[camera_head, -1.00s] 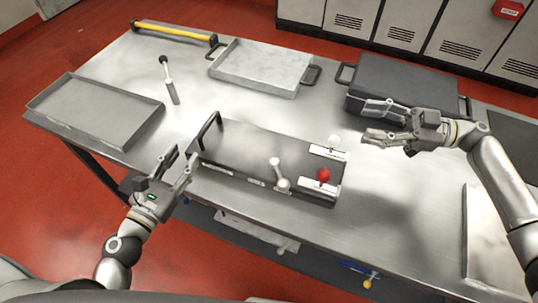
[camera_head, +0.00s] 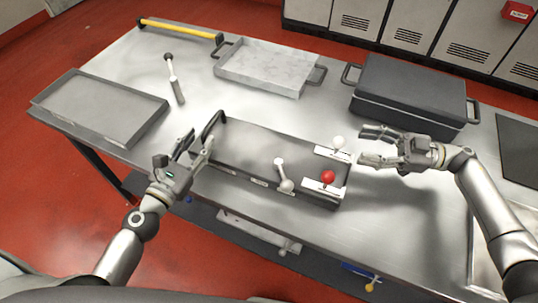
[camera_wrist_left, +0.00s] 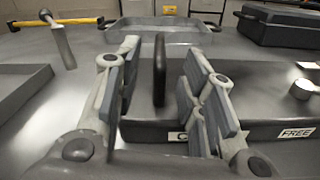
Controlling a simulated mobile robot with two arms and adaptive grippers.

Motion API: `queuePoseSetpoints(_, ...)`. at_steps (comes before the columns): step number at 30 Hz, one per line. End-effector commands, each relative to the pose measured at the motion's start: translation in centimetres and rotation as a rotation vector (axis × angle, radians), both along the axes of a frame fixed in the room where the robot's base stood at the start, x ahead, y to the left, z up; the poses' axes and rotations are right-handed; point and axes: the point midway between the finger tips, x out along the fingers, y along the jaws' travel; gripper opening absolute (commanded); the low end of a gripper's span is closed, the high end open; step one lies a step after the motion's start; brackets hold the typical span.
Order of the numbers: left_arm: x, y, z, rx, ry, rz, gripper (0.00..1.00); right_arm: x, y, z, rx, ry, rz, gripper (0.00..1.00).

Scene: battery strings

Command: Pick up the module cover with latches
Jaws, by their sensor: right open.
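The module cover (camera_head: 255,145) is a long dark lid lying flat on the steel table, with a black upright handle (camera_head: 213,124) at its left end. A red ball knob (camera_head: 328,177) and a white ball knob (camera_head: 338,142) sit on white plates at its right end. A pale lever (camera_head: 281,175) stands at its front edge. My left gripper (camera_head: 200,137) is open at the handle. In the left wrist view the handle (camera_wrist_left: 159,70) shows upright between the parted fingers, with gaps on both sides. My right gripper (camera_head: 364,145) is open and empty just right of the knobs.
An empty grey tray (camera_head: 95,105) lies at the left. A pale tray (camera_head: 262,68) and a dark case (camera_head: 412,90) with handles stand at the back. The table front right is clear.

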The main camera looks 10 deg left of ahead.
Motion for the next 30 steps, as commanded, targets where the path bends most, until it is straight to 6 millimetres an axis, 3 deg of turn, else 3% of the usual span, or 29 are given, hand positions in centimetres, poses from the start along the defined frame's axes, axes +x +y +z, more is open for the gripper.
queuePoseSetpoints(1,0.5,-0.1,0.1,0.007,-0.002,-0.003,0.37,-0.1,0.1,-0.8,0.002,0.005,0.0,0.53)
queuePoseSetpoints(9,3.7,-0.8,0.2,0.002,-0.005,-0.002,0.37,0.0,4.8,-0.5,0.003,0.001,0.003,0.53)
queuePoseSetpoints(15,5.1,-1.1,0.1,0.001,-0.003,-0.001,0.37,0.1,6.9,-0.5,0.001,0.002,0.001,0.53)
queuePoseSetpoints(28,5.6,-1.2,0.0,0.0,0.0,0.001,0.37,0.2,7.5,-0.5,0.0,0.002,0.0,0.53)
queuePoseSetpoints(30,5.6,-1.2,0.0,0.0,0.0,0.001,0.28,0.2,7.5,-0.5,0.0,0.002,0.0,0.43)
